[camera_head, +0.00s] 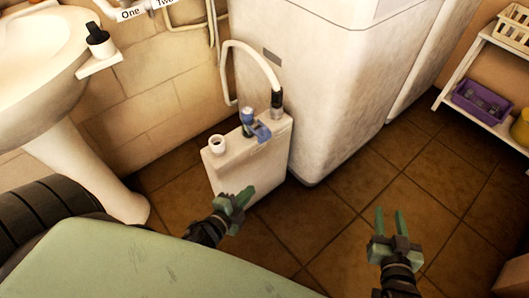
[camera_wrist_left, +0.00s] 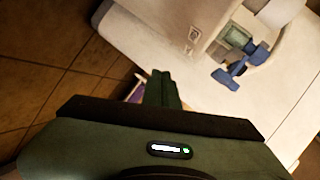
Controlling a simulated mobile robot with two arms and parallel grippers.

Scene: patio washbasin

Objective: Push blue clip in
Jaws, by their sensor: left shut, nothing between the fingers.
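The blue clip (camera_head: 262,131) sits on top of a white canister (camera_head: 250,170), beside a dark hose fitting, in the head view. In the left wrist view the blue clip (camera_wrist_left: 240,66) is at the upper right, next to a greenish square part. My left gripper (camera_head: 244,196) is in front of the canister, lower than the clip and apart from it. Its fingers are together and empty, and they show in the left wrist view (camera_wrist_left: 162,86). My right gripper (camera_head: 391,220) is over the floor to the right, with a gap between its fingers and nothing in it.
A white hose (camera_head: 256,55) loops above the canister. A large white cabinet (camera_head: 325,90) stands right behind it. A basin (camera_head: 35,60) is at left, and a shelf with a purple crate (camera_head: 480,100) at right. The tiled floor at centre right is clear.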

